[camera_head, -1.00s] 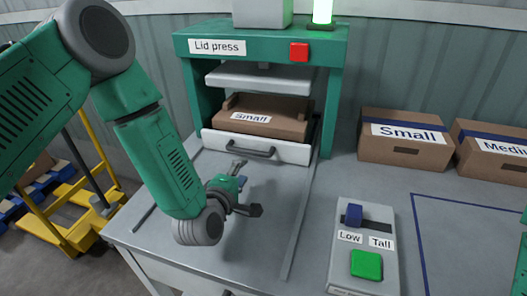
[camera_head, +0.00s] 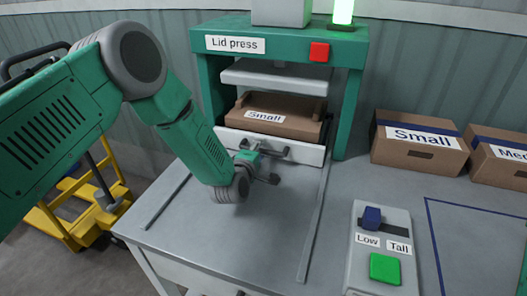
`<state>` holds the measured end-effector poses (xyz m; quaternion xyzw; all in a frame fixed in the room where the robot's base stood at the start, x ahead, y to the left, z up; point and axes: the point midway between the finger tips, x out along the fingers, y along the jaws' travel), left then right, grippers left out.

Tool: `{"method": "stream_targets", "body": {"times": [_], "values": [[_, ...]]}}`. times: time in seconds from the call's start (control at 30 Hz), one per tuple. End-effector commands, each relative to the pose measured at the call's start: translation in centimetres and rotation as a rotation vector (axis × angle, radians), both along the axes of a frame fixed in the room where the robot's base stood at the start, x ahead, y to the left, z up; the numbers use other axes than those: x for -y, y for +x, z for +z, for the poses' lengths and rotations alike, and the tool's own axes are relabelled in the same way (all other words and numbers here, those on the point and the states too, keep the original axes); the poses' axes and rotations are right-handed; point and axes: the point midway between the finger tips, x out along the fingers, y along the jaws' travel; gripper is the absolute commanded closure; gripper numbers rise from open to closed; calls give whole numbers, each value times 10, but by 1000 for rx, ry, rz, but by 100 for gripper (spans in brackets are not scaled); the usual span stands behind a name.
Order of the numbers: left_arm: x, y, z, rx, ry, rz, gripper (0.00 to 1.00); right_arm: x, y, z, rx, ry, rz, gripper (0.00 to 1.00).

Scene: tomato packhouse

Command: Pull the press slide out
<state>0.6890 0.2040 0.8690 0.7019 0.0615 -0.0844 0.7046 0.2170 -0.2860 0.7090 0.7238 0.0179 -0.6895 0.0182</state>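The lid press (camera_head: 282,48) is a green frame with a pale pressing plate (camera_head: 273,79) above a brown carton labelled Small (camera_head: 275,117). The carton sits on the press slide, whose white front (camera_head: 312,155) is in under the press. The slide's dark bar handle (camera_head: 280,152) is partly hidden by my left gripper. My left gripper (camera_head: 268,163) is in front of the slide, close to the handle, with its fingers apart and nothing seen between them. I cannot tell whether it touches the handle. My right gripper is out of view.
Two rails (camera_head: 312,225) run along the clear grey tabletop in front of the press. A control box (camera_head: 380,250) with a blue selector and green button stands at the right. Cartons (camera_head: 418,147) stand behind it. A yellow trolley (camera_head: 60,215) is at the left.

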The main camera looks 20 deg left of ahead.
Motion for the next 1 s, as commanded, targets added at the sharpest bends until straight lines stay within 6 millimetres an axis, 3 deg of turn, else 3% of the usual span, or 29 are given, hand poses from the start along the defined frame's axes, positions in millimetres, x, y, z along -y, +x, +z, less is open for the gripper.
{"method": "stream_targets", "body": {"times": [0.07, 0.17, 0.2, 0.4, 0.6, 0.7, 1.0], "values": [[3, 0, 1, 0, 3, -1, 64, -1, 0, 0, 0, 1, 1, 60], [10, 0, 2, 0, 12, -2, 99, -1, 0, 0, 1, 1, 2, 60], [12, 0, 2, -1, 13, -2, 100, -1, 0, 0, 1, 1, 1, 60], [23, -2, 2, -5, 19, -10, 100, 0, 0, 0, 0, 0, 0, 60], [21, -2, 1, -5, 14, -13, 100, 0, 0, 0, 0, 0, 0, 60], [15, -2, 1, -3, 11, -10, 67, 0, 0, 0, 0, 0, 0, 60], [9, -1, 1, -1, 8, -4, 64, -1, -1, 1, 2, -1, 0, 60]]}}
